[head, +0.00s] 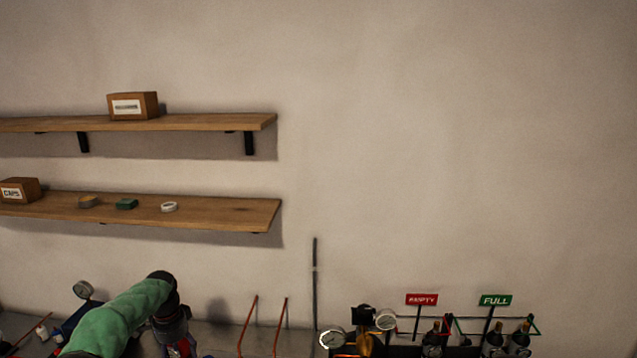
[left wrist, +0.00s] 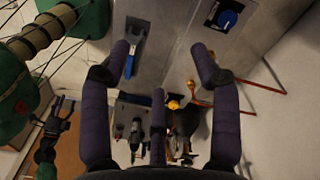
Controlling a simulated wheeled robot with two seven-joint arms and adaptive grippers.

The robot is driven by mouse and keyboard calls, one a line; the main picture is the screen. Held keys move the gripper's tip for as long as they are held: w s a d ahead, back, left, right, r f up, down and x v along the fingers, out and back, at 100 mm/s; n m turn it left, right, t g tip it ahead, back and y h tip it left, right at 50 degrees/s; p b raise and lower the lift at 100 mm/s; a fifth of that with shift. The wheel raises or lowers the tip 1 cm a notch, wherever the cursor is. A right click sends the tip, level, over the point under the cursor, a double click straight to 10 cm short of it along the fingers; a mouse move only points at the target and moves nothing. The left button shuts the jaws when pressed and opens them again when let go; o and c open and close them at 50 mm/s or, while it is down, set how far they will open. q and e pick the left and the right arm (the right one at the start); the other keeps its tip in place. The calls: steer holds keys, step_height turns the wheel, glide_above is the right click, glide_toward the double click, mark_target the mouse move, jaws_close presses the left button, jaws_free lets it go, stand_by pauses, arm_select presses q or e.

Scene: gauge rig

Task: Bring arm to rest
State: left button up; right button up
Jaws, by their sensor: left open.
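My left arm in its green sleeve (head: 122,316) comes in from the lower left of the head view, bends at a dark joint and points down out of the frame. The fingertips are cut off there. In the left wrist view my left gripper (left wrist: 165,62) has its dark padded fingers spread apart with nothing between them. A grey surface with a blue-handled tool (left wrist: 132,58) and a blue knob (left wrist: 227,19) lies beyond the fingers.
Two wooden shelves (head: 235,210) with small boxes hang on the wall above the arm. Gauges (head: 333,339), red rods (head: 249,325), and bottles by a red sign (head: 422,299) and a green FULL sign (head: 495,300) stand along the bottom. The upper right wall is bare.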

arm_select(q)
steer(key=s+d+f+n+h, duration=0.1)
steer(key=s+d+f, duration=0.2)
steer(key=d+f, duration=0.2)
steer(key=s+d+f+n+h, duration=0.1)
steer(key=s+d+f, duration=0.3)
steer(key=f, duration=0.6)
steer(key=s+d+f+n, duration=0.3)
steer(key=d+f, duration=0.4)
steer(key=f, duration=0.1)
steer(key=shift+s+f+h, duration=0.1)
steer(key=shift+s+h, duration=0.2)
steer(key=shift+h, duration=0.1)
steer(key=s+d+f+n, duration=0.2)
steer(key=s+d+n, duration=0.15)
steer(key=s, duration=0.45)
steer(key=s+d+f+n+h, duration=0.15)
steer(key=s+d, duration=0.25)
steer(key=s, duration=0.5)
steer(key=s+d+f+n+y, duration=0.1)
steer(key=s+d+f+n, duration=0.25)
steer(key=s, duration=0.45)
step_height(320, 180, down, 15)
steer(key=w+d+m+b, duration=0.1)
steer(key=w+b, duration=0.1)
steer(key=b, duration=1.5)
steer(key=shift+b, duration=0.3)
arm_select(e)
step_height(320, 180, down, 18)
steer(key=shift+w, duration=0.35)
